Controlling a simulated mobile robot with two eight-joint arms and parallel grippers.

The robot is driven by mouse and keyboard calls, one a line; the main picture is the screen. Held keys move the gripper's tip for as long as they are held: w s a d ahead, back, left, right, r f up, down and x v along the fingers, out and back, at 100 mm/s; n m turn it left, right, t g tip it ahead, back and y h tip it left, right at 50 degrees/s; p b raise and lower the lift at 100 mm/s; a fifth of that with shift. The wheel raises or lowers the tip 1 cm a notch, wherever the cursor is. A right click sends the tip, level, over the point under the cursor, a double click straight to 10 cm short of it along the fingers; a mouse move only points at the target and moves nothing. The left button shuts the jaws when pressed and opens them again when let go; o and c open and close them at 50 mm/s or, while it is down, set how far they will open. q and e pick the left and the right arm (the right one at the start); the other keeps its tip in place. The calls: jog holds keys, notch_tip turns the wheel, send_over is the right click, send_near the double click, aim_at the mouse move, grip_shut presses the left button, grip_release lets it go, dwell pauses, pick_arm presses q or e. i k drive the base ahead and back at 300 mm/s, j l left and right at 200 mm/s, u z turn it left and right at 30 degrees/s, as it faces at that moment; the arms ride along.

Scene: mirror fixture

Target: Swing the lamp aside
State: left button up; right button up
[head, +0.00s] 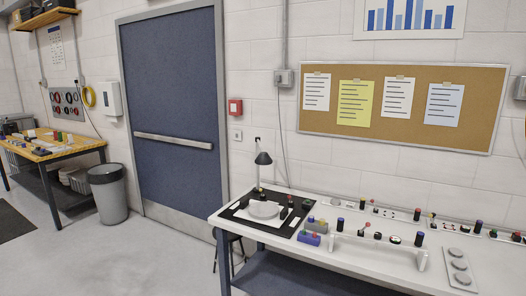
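A small lamp with a dark cone-shaped shade (263,158) stands over the left end of the white bench in the head view. Its thin stem shows near the shade, and the shade points downward. Below it, a white round piece (264,210) sits on a black mat (291,223). Small dark pieces stand around the round piece. How the lamp is fixed at its base is too small to tell. Neither of my grippers is in view.
The white bench (450,240) carries coloured knobs, a raised white bar (372,246), a blue block (309,239) and round grey discs (459,265). A blue door (175,100), a bin (108,194) and a wooden table (60,146) are to the left.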

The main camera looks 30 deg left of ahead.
aim_at(263, 159)
jog(key=i+j, duration=1.3)
jog(key=j, duration=0.15)
jog(key=i+j, duration=1.25)
jog(key=j, duration=0.2)
jog(key=j+u, duration=0.05)
